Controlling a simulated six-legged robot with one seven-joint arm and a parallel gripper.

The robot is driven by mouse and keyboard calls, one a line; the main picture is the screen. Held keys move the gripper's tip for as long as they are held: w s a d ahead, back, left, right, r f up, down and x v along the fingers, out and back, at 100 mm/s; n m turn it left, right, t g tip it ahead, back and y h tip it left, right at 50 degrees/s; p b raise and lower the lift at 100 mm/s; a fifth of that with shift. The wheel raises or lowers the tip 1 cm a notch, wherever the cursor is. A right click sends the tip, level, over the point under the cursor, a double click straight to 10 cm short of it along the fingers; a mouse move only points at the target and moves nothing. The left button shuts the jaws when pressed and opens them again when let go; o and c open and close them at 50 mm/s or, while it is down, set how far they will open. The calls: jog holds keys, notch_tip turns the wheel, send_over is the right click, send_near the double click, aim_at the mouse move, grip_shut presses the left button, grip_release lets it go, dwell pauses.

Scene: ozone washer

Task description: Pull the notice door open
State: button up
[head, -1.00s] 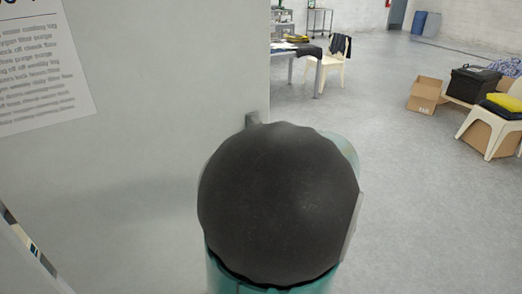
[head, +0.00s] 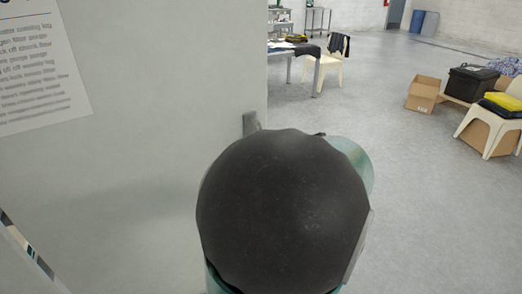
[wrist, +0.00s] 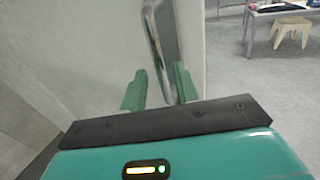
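The notice door (head: 150,130) is a pale grey panel filling the left of the head view, with a white printed notice (head: 40,75) on it. A grey handle (head: 250,122) shows near its free edge, partly hidden by my dark rounded arm link. In the wrist view, the upright metal handle (wrist: 153,35) stands out from the door face (wrist: 75,50). My gripper (wrist: 160,88) has its two green fingers apart, with the lower part of the handle between them. I cannot tell whether either finger touches it.
Right of the door is open grey floor (head: 400,180). Farther back are a table and a white chair (head: 328,70). A cardboard box (head: 423,93), a black case (head: 472,82) and another white chair (head: 487,130) stand at the right.

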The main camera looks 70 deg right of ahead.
jog(key=v, duration=1)
jog(key=shift+s, duration=0.2)
